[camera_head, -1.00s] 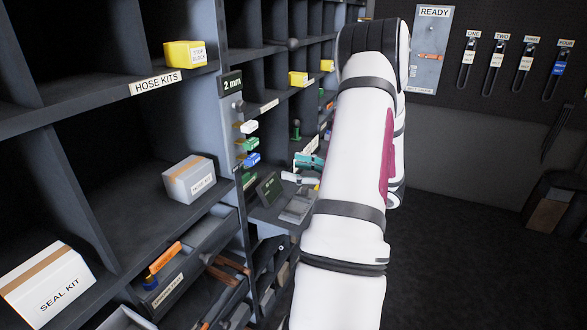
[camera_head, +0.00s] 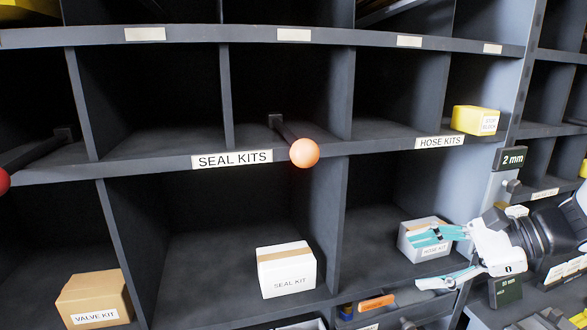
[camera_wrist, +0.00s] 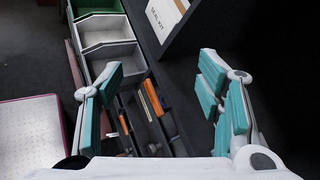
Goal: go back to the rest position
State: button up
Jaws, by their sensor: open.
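My gripper (camera_head: 428,262) enters the head view from the right, its white and teal fingers spread and pointing left. The upper finger overlaps the white hose kit box (camera_head: 408,245) in the picture; I cannot tell the exact gap. In the wrist view my gripper (camera_wrist: 160,88) is open, with nothing between its teal pads. Most of my arm is outside the head view.
A white seal kit box (camera_head: 287,271) and a brown valve kit box (camera_head: 95,300) sit in the lower pigeonholes. A yellow stop block (camera_head: 475,120) sits above. An orange ball-ended rod (camera_head: 304,152) sticks out. Open bins (camera_wrist: 108,45) show below my gripper.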

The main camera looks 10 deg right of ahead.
jog(key=s+a+r+n+g+h, duration=0.2)
jog(key=s+a+n+h, duration=0.8)
jog(key=n, duration=0.9)
jog(key=shift+s+a+r+n, duration=0.3)
jog(key=shift+s+a+r, duration=0.4)
jog(key=shift+s+a, duration=0.5)
jog(key=shift+d, duration=0.15)
